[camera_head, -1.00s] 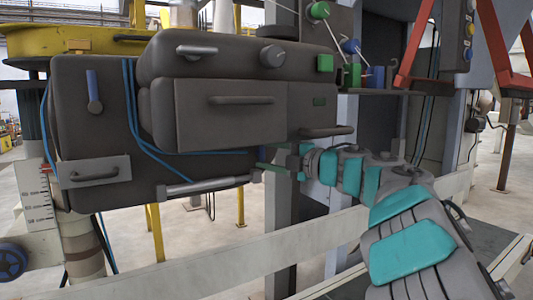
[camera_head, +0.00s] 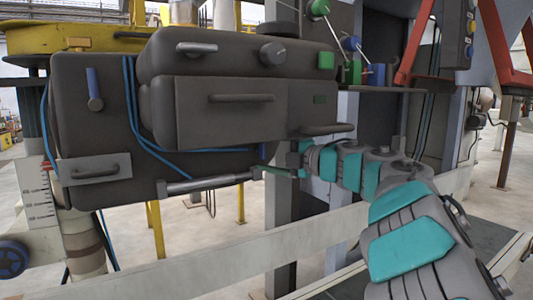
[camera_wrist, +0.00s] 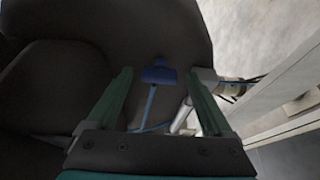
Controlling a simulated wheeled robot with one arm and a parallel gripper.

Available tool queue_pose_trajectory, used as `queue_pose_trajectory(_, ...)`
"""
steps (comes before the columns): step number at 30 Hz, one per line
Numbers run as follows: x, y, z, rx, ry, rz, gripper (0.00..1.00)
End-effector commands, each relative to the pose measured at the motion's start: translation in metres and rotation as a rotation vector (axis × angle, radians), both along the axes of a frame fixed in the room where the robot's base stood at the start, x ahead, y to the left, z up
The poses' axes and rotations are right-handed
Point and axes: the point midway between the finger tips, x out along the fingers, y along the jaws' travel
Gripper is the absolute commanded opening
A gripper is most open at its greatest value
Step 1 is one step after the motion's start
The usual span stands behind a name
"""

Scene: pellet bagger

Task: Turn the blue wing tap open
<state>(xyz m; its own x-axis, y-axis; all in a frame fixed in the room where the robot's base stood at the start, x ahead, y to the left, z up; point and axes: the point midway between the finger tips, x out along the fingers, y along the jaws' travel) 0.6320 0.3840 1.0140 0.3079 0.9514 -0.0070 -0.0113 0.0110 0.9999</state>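The blue wing tap (camera_wrist: 159,76) shows in the wrist view as a small blue T shape on the dark housing, with a thin blue line running down from it. A small blue piece at the housing's lower right edge in the head view is probably the same tap (camera_head: 262,150). My gripper (camera_wrist: 158,87) is open, with one green finger on each side of the tap in the picture. I see no contact, and the depth gap is unclear. In the head view my gripper (camera_head: 275,171) points left, just below the housing's right end.
The dark bagger housing (camera_head: 225,105) fills the left and middle, with several handles and blue hoses. A metal cylinder (camera_head: 208,184) runs along its underside near my fingers. A dark handle (camera_head: 327,130) juts out above my wrist. A pale rail (camera_head: 200,257) crosses below.

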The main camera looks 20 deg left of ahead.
Motion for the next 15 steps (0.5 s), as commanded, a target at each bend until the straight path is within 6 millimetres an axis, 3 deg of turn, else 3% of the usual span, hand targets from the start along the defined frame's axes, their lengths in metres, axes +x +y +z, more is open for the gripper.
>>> queue_pose_trajectory(8, 0.000, -0.002, 0.000, 0.001, 0.000, -0.001, 0.85)
queue_pose_trajectory(15, -0.007, -0.025, 0.000, 0.001, -0.001, -0.006, 0.85)
